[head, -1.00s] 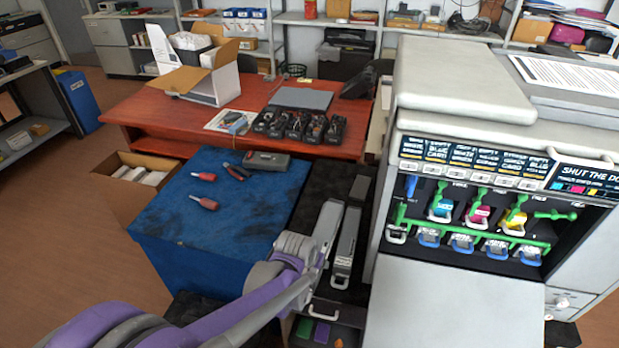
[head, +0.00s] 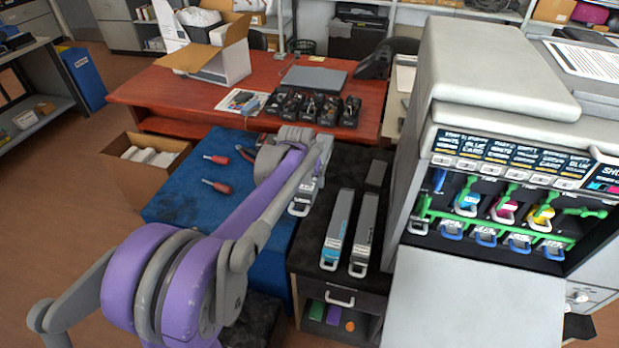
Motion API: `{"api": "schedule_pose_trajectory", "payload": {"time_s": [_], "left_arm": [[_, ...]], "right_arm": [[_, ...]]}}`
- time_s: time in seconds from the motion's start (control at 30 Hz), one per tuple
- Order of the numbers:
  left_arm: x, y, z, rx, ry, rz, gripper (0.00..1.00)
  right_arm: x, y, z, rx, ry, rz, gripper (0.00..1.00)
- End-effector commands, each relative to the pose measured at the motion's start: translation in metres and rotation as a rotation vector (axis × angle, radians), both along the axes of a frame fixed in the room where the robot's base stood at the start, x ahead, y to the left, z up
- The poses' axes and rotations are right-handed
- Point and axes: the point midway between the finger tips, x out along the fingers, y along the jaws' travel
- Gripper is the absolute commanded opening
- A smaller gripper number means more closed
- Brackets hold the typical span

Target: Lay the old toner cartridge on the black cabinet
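Two long grey toner cartridges lie side by side on the black cabinet (head: 303,262), in the head view. The left cartridge (head: 338,228) shows a teal stripe, and the right cartridge (head: 364,233) has dark markings. Both have a white loop handle at the near end. I cannot tell from their looks which is the old one. My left gripper (head: 299,207) is left of the left cartridge, apart from it, over the seam between the cabinet and the blue-covered bench. Its finger gap is too small to make out. My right gripper is out of view.
The open printer (head: 500,150) stands right of the cabinet, its front flap (head: 455,300) down and green levers showing. Screwdrivers (head: 216,186) lie on the blue bench (head: 190,205). A small dark block (head: 376,172) sits behind the cartridges. A red desk (head: 185,90) stands behind.

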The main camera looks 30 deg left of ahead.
Motion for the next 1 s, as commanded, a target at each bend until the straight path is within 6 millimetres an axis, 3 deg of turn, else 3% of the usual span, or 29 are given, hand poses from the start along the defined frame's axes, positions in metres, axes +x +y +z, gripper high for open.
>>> {"api": "schedule_pose_trajectory", "payload": {"time_s": [0.1,1.0], "left_arm": [[-0.001,0.0,-0.022,0.001,0.001,0.0,0.0],[0.0,0.0,-0.145,0.001,-0.001,-0.001,0.0]], "right_arm": [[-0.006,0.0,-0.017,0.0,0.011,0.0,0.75],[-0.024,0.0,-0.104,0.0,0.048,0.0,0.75]]}}
